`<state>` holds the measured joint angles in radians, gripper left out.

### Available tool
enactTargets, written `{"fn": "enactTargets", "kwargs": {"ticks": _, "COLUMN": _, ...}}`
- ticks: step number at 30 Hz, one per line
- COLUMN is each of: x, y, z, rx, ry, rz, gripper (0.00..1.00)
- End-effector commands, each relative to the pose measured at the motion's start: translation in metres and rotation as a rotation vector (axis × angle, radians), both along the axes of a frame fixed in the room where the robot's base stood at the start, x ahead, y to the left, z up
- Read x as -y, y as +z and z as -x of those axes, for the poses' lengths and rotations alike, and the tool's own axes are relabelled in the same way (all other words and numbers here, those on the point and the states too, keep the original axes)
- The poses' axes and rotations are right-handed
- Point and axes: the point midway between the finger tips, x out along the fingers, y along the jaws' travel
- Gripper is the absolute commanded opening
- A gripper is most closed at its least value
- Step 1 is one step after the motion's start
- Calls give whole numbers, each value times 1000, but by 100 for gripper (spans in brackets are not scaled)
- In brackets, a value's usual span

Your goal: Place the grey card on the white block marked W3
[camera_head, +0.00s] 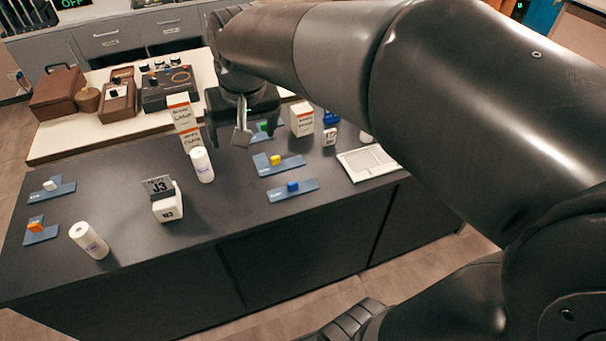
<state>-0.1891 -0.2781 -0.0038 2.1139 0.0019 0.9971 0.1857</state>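The grey card (158,185), marked J3, is at the white block (168,209) on the dark counter. The card looks tilted and appears to rest on the block's top; the block's front label is small and reads like W3. My gripper (244,137) is above the counter, up and to the right of the block and apart from both. Its fingers look spread, with no card between them. A small grey piece shows between the fingers; I cannot tell whether it belongs to the gripper.
White cylinders stand left (89,241) and behind (202,165) the block. Blue holders with coloured cubes, such as the yellow cube (276,160), lie around. A white tray (367,163) is at the right. White boxes (302,119) stand at the back. The counter's front middle is clear.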

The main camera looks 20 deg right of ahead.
Motion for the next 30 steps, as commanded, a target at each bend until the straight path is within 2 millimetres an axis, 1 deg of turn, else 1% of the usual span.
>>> {"fn": "enactTargets", "kwargs": {"ticks": 1, "x": 12, "y": 2, "z": 17, "rx": 24, "ry": -5, "rz": 2, "gripper": 85}}
{"fn": "enactTargets", "kwargs": {"ticks": 6, "x": 42, "y": -5, "z": 69, "rx": 94, "ry": -9, "rz": 18, "gripper": 85}}
{"fn": "enactTargets", "kwargs": {"ticks": 9, "x": 54, "y": -12, "z": 95, "rx": 132, "ry": -13, "rz": 31, "gripper": 85}}
{"fn": "enactTargets", "kwargs": {"ticks": 13, "x": 65, "y": -23, "z": 119, "rx": 166, "ry": -14, "rz": 47, "gripper": 85}}
{"fn": "enactTargets", "kwargs": {"ticks": 15, "x": 68, "y": -27, "z": 128, "rx": 179, "ry": -14, "rz": 52, "gripper": 85}}
{"fn": "enactTargets", "kwargs": {"ticks": 18, "x": 70, "y": -31, "z": 134, "rx": 188, "ry": -15, "rz": 57, "gripper": 85}}
{"fn": "enactTargets", "kwargs": {"ticks": 29, "x": 71, "y": -32, "z": 135, "rx": 189, "ry": -13, "rz": 59, "gripper": 85}}
{"fn": "enactTargets", "kwargs": {"ticks": 30, "x": 71, "y": -32, "z": 135, "rx": 189, "ry": -13, "rz": 59, "gripper": 87}}
